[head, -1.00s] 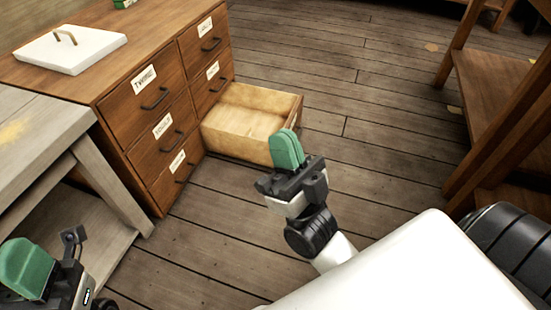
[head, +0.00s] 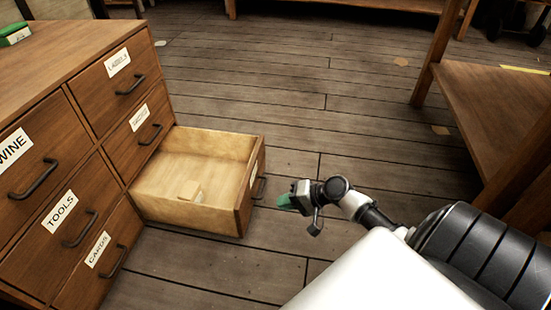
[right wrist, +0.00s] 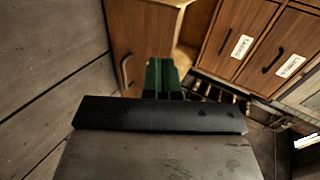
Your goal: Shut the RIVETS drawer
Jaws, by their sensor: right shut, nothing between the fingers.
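The one open drawer (head: 243,205) is the bottom right one of the wooden cabinet, pulled well out over the floor. Its front label is seen too edge-on to read, so I cannot confirm that it says RIVETS. A small pale block (head: 190,190) lies inside. My right gripper (head: 284,202), with green fingers, is shut and empty, just outside the drawer front near its handle (head: 259,187). In the right wrist view the shut fingers (right wrist: 163,77) point toward the cabinet, beside the drawer front (right wrist: 140,38) and its handle (right wrist: 125,70). Contact is not clear. My left gripper is out of view.
The cabinet's (head: 75,45) other drawers are shut, including TOOLS (head: 98,205) and CARDS (head: 125,240). A green box (head: 15,34) sits on top. A wooden shelf unit (head: 490,100) stands at the right.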

